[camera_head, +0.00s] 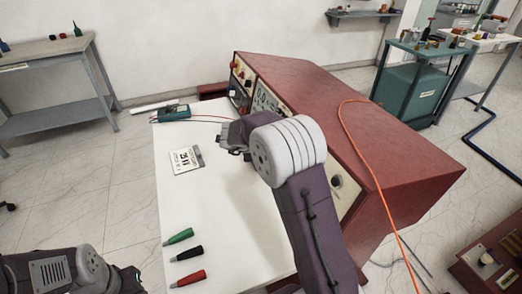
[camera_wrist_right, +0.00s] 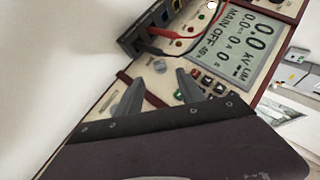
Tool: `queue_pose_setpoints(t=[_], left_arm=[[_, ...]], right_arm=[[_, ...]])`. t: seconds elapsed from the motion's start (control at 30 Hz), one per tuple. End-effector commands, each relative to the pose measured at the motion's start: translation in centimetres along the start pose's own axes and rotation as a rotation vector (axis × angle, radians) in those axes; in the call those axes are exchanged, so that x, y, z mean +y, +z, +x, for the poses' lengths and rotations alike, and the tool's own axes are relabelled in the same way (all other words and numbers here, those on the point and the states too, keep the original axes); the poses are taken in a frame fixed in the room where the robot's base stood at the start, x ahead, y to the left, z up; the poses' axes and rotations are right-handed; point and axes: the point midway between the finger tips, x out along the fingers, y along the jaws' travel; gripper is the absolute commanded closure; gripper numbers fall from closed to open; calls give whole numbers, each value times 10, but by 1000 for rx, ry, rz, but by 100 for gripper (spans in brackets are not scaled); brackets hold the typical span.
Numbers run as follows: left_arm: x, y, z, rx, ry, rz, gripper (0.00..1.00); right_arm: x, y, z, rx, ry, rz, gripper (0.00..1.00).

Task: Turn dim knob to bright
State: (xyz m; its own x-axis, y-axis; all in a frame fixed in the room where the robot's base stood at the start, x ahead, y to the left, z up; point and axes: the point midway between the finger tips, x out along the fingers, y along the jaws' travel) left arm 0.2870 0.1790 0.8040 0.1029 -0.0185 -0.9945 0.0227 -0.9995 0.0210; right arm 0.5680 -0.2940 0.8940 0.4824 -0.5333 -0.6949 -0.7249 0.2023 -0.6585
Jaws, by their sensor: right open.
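The red transformer console (camera_head: 330,110) stands along the right of the white table, its cream control panel (camera_head: 347,183) facing the table. In the right wrist view the panel shows a lit display (camera_wrist_right: 238,42) reading 0.0 kV and MAIN OFF. A small grey round knob (camera_wrist_right: 160,66) sits just beyond my right fingertips; I cannot tell whether it is the dim knob. My right gripper (camera_wrist_right: 160,80) is open and empty, close to the panel. In the head view my right gripper (camera_head: 232,137) is partly hidden by its wrist. My left arm is at the lower left, its fingers unclear (camera_head: 130,279).
The white table (camera_head: 180,215) holds a printed card (camera_head: 185,159), a teal meter (camera_head: 174,112), and green, black and red connectors (camera_head: 187,253) near the front. An orange cable (camera_head: 372,170) lies over the console. The table's middle is clear.

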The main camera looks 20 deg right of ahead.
Motion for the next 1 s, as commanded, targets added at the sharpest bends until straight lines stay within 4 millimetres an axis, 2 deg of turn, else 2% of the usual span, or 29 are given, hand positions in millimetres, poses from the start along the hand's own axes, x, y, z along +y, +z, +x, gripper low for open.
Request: queue_pose_setpoints(t=[0.2, 0.33, 0.5, 0.73, 0.77, 0.9, 0.93, 1.0], left_arm=[[0, 2, 17, -1, 0, 0, 64], [0, 3, 23, -1, 0, 0, 64], [0, 3, 25, -1, 0, 0, 64], [0, 3, 24, -1, 0, 0, 64], [0, 3, 24, -1, 0, 0, 64], [0, 3, 24, -1, 0, 0, 64], [0, 3, 24, -1, 0, 0, 64], [0, 3, 24, -1, 0, 0, 64]], right_arm=[[4, 0, 48, 2, 3, 0, 55], [3, 0, 71, 0, 1, -1, 55], [1, 0, 84, -1, 0, -2, 55], [0, 0, 85, -2, -1, -2, 55], [0, 0, 85, -2, -1, -2, 57], [0, 0, 85, -2, -1, -2, 96], [0, 0, 85, -2, -1, -2, 100], [0, 0, 85, -2, -1, -2, 100]])
